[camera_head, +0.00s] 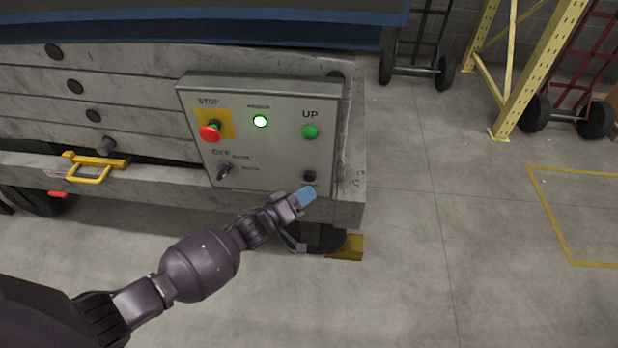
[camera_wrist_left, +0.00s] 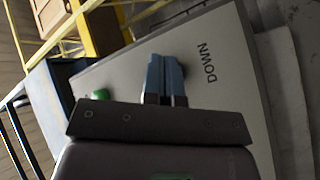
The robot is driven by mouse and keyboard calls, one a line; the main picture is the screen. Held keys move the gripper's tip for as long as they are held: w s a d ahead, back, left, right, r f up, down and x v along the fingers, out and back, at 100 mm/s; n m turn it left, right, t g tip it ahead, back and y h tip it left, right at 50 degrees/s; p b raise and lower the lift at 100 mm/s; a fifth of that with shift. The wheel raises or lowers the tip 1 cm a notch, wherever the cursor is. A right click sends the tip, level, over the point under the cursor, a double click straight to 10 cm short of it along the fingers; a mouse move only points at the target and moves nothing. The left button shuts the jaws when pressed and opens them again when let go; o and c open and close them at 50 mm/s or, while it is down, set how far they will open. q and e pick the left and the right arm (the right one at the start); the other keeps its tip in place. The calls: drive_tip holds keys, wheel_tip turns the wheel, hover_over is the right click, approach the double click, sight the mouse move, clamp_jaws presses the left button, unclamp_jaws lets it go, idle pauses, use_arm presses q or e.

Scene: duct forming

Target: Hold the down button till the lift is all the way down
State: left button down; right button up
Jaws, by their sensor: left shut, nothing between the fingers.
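The grey control box (camera_head: 255,90) is on the side of the lift (camera_head: 120,75). The dark down button (camera_head: 309,176) is at its lower right, below the green UP button (camera_head: 310,132). My left gripper (camera_head: 304,196) is shut and empty, with its blue fingertips just below the down button in the head view. In the left wrist view the shut fingertips (camera_wrist_left: 165,72) lie over the panel beside the word DOWN and hide most of the button. I cannot tell whether they touch or press it. The lift's stacked grey arms look folded close together. My right gripper is not in view.
The box also has a red stop button (camera_head: 210,132), a lit green lamp (camera_head: 260,121) and a selector switch (camera_head: 225,170). A yellow handle (camera_head: 92,168) sticks out at left. Hand trucks and a yellow rack (camera_head: 510,100) stand at the back right.

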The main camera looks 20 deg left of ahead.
use_arm(q)
drive_tip(key=s, duration=0.2)
drive_tip(key=s+d+p, duration=0.1)
drive_tip(key=s, duration=0.1)
drive_tip(key=shift+s+d, duration=0.15)
drive_tip(key=shift+s, duration=0.05)
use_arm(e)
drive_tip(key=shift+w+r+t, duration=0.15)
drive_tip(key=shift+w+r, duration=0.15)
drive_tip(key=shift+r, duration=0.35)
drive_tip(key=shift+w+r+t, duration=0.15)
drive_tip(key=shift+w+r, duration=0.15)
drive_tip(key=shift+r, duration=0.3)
